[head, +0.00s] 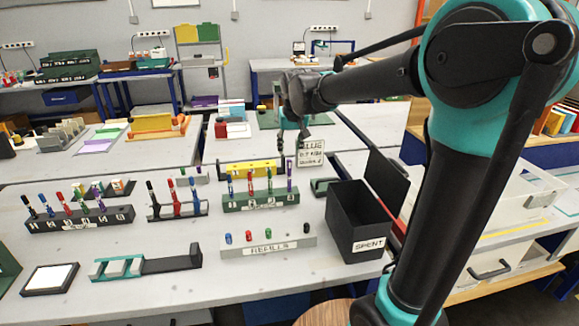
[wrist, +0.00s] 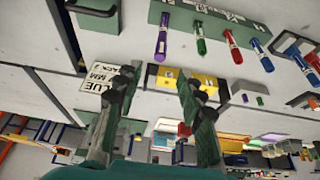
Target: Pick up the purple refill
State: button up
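The pale block labelled REFILLS (head: 268,250) stands at the front of the table. Blue, red and green tops show in it, with a black one at its right end; I cannot make out a purple refill among them. A purple pen-like piece (head: 289,175) stands upright at the right end of the green rack behind the block; it also shows in the wrist view (wrist: 162,36). My gripper (head: 295,152) hangs above and behind the green rack. In the wrist view its two fingers (wrist: 155,100) are spread apart, with nothing between them.
A black bin labelled SPENT (head: 352,222) stands right of the green rack (head: 232,203). A yellow block (head: 240,169) and a printed sign (head: 311,153) stand behind it. Other pen racks (head: 80,220) fill the left. A teal-and-black fixture (head: 150,265) lies at front left.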

aim_at(289, 160)
jog(key=shift+s+x, duration=0.1)
jog(key=shift+x, duration=1.7)
jog(key=shift+s+x, duration=0.15)
jog(key=shift+x, duration=1.6)
jog(key=shift+d+f, duration=0.1)
grip_shut()
